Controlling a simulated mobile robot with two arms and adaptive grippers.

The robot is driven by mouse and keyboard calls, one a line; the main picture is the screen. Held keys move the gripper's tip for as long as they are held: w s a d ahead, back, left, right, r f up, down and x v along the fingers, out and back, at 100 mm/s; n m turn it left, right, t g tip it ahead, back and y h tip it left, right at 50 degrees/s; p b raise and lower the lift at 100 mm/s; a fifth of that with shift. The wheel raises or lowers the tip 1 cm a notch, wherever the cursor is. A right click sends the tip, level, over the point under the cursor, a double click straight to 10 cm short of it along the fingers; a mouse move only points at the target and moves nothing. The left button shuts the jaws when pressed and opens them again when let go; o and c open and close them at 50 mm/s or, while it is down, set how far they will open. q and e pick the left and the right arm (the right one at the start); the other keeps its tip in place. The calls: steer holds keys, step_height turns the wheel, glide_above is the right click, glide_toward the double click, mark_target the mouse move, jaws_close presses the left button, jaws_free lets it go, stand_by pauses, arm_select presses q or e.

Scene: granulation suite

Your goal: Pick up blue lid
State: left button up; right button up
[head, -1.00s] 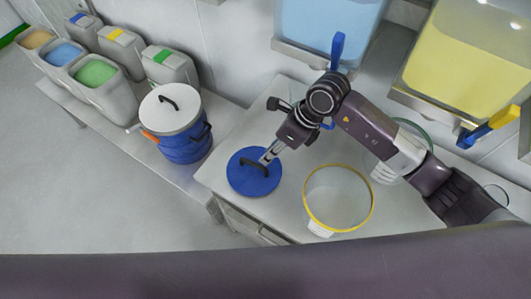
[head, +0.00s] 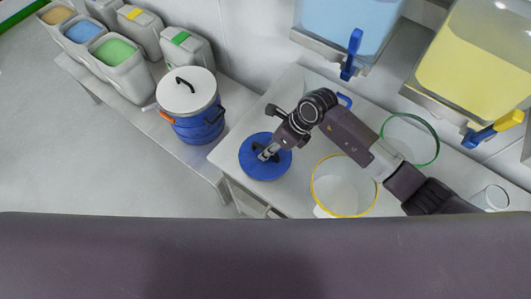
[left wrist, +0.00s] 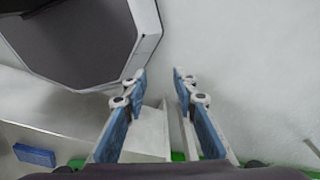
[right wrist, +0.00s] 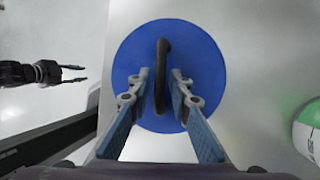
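The blue lid (head: 258,166) is a round disc with a dark arched handle, lying at the left end of the white table. My right gripper (head: 266,154) is over the lid at its handle. In the right wrist view the lid (right wrist: 205,60) fills the middle, and its handle (right wrist: 162,60) runs between the two fingers of my right gripper (right wrist: 162,82). The fingers are apart, with a gap on each side of the handle. My left gripper (left wrist: 160,80) is open and empty in the left wrist view, away from the lid.
A yellow-rimmed container (head: 344,190) and a green-rimmed one (head: 412,138) stand on the table right of the lid. A blue drum with a white lid (head: 188,92) stands on the bench at left. Blue (head: 345,25) and yellow (head: 470,65) hoppers hang behind the table.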

jaws_close()
steer(key=shift+r, duration=0.1)
